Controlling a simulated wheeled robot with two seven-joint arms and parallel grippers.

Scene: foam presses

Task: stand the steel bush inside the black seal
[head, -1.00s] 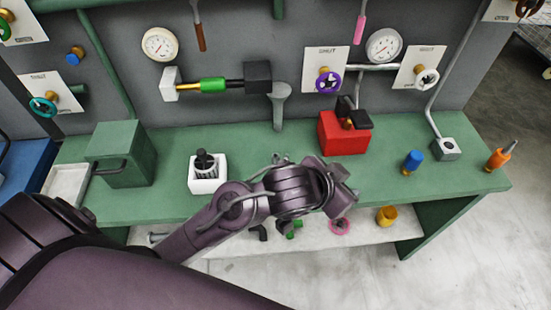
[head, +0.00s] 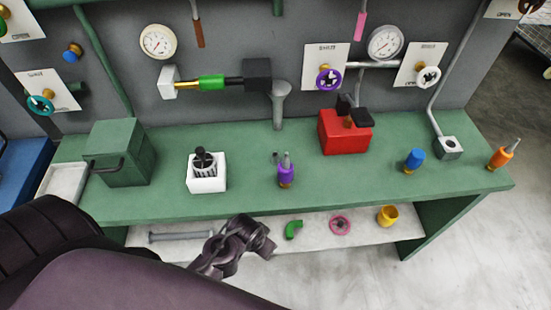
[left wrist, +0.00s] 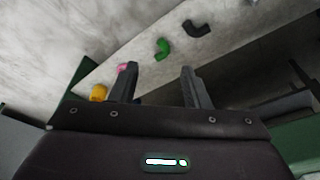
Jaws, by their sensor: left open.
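I cannot make out a steel bush or a black seal with certainty in either view. My left gripper (head: 255,238) is in front of the lower shelf, left of a green elbow piece (head: 293,229). In the left wrist view its two fingers (left wrist: 160,68) are apart with nothing held between them. Beyond the fingertips that view shows the green elbow (left wrist: 163,48) and a black elbow piece (left wrist: 195,28) on the pale shelf. My right gripper is not in view.
The green bench (head: 245,207) bears a white box (head: 207,182) with dark parts in it, a purple-handled tool (head: 286,176), a red box (head: 343,135) and a blue-capped piece (head: 413,160). The lower shelf holds a grey bar (head: 180,237), a pink wheel (head: 340,225) and a yellow cup (head: 388,215).

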